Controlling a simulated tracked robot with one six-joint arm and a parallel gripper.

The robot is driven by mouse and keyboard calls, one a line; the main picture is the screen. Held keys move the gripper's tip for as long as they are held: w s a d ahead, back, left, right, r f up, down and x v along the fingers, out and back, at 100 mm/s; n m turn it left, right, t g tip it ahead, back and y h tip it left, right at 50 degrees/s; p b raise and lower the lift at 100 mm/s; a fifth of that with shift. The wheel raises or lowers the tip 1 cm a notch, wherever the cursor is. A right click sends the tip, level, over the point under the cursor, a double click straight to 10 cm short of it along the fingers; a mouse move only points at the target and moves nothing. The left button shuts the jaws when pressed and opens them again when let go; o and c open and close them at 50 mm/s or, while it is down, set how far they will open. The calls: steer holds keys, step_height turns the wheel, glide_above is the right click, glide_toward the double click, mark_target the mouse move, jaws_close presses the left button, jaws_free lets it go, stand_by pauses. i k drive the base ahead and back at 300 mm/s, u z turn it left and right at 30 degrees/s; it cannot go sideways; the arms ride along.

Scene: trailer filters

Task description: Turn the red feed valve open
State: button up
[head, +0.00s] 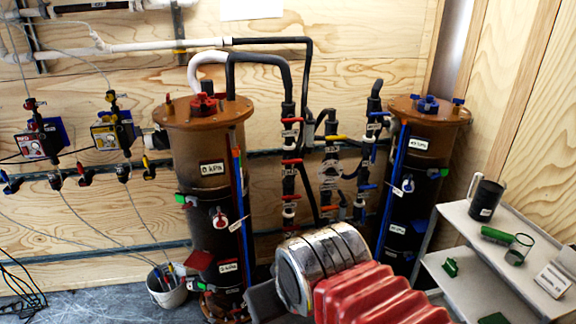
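Several red-handled valves show in the head view, and I cannot tell by label which is the feed valve. On the dark vertical pipe right of the left filter column (200,150) sit an upper red handle (292,120), a middle red handle (291,162) and a lower red handle (291,197). They appear to lie across the pipe. A round valve with red on it (220,217) is on the left column's front. My arm, with red bellows and a silver ringed section, is at the bottom centre, below the pipes. My gripper's fingers are not visible.
A right column (418,190) with blue fittings stands beyond the pipes. A white shelf (505,262) with a dark mug (485,198) is at the right. A bucket (166,287) stands on the floor at left. Dosing pumps (112,131) hang on the wooden wall.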

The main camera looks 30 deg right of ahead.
mark_target(290, 160)
steer(key=z, duration=0.05)
steer(key=i, duration=1)
steer(key=u, duration=0.05)
